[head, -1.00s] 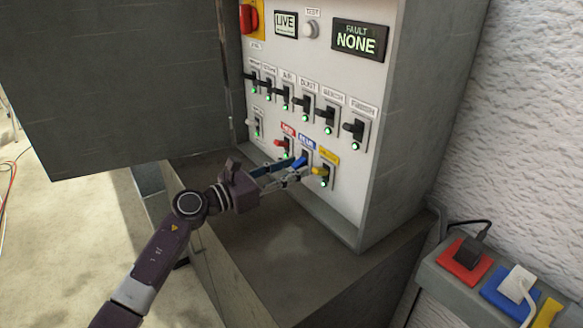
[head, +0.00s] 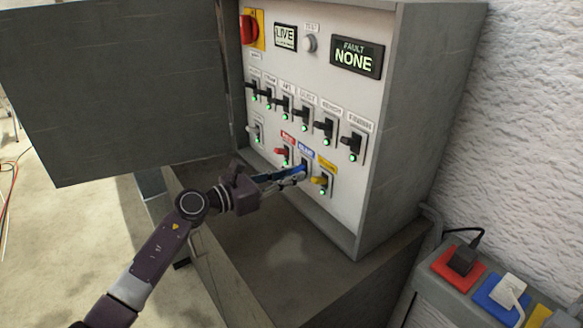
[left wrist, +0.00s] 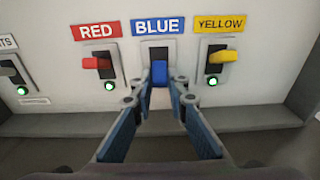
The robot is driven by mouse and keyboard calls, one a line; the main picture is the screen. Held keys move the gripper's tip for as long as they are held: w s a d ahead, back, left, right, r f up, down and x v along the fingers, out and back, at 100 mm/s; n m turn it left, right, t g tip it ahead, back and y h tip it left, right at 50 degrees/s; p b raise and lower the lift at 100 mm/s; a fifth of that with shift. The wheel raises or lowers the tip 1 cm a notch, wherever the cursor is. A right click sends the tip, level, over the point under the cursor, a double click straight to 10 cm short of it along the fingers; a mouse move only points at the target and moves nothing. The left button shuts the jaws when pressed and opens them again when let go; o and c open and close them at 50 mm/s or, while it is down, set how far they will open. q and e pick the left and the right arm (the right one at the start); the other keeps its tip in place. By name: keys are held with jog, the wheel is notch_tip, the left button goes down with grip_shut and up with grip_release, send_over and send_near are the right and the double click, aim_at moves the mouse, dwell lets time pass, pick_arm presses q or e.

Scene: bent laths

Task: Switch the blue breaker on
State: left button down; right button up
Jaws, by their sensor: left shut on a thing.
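The blue breaker (left wrist: 160,72) is in the panel's lower row, under a BLUE label (left wrist: 158,26), between the red breaker (left wrist: 97,62) and the yellow breaker (left wrist: 224,57). Its lever sits lower than the red and yellow levers in the left wrist view. My left gripper (head: 299,174) is shut on the blue lever, with a finger on each side; it also shows in the left wrist view (left wrist: 161,82). No lamp shows at the blue breaker; the fingers may hide it. My right gripper is out of view.
Green lamps glow under the red and yellow breakers. A row of black breakers (head: 305,116) is above. The displays read LIVE (head: 286,37) and FAULT NONE (head: 356,57). The open cabinet door (head: 110,90) stands at the left. A box with coloured sockets (head: 460,268) is at the lower right.

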aim_at(299, 168)
pick_arm(q)
notch_tip(299, 168, up, 3)
jog(key=g+y+p, duration=0.2)
jog(key=y+p, duration=0.1)
jog(key=p, duration=0.8)
jog(key=shift+a+f, duration=0.1)
jog(key=shift+f, duration=0.1)
jog(key=shift+w+r+g+y+p, duration=0.1)
jog(key=shift+r+g+y+p, duration=0.05)
jog(key=shift+g+y+p, duration=0.6)
jog(key=shift+y, duration=0.35)
jog(key=shift+d+r+g+y, duration=0.2)
jog(key=shift+r+g+y, duration=0.05)
jog(key=shift+g+y, duration=0.45)
jog(key=shift+w+r+y+b, duration=0.1)
jog(key=shift+r+y+b, duration=0.05)
jog(key=shift+y+b, duration=0.25)
jog(key=shift+g, duration=0.25)
jog(key=c, duration=1.9)
grip_release()
jog(key=v, duration=1.2)
jog(key=shift+d, duration=0.1)
